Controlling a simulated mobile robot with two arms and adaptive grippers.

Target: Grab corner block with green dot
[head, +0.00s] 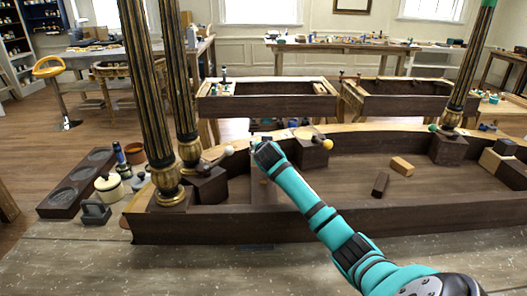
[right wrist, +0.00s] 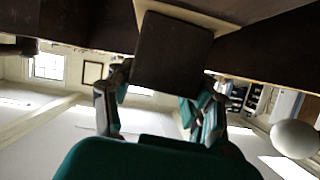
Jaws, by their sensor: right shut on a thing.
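My right gripper (head: 265,150) reaches over the far rail of the dark wooden console frame (head: 330,212). In the right wrist view, the gripper (right wrist: 160,92) has its fingers on either side of a dark square-faced block (right wrist: 172,52) and is shut on it. No green dot shows on the face I see. Other dark corner blocks sit in the frame: one at the left (head: 208,186), one at the back (head: 313,153) and one at the right (head: 448,149). A green knob (head: 432,128) is beside the right one. My left gripper is out of view.
Gilded dark legs (head: 150,95) stand at the frame's left. A white knob (head: 228,150) and a yellow knob (head: 328,143) jut near the gripper. Loose pale (head: 402,166) and dark (head: 381,184) blocks lie inside.

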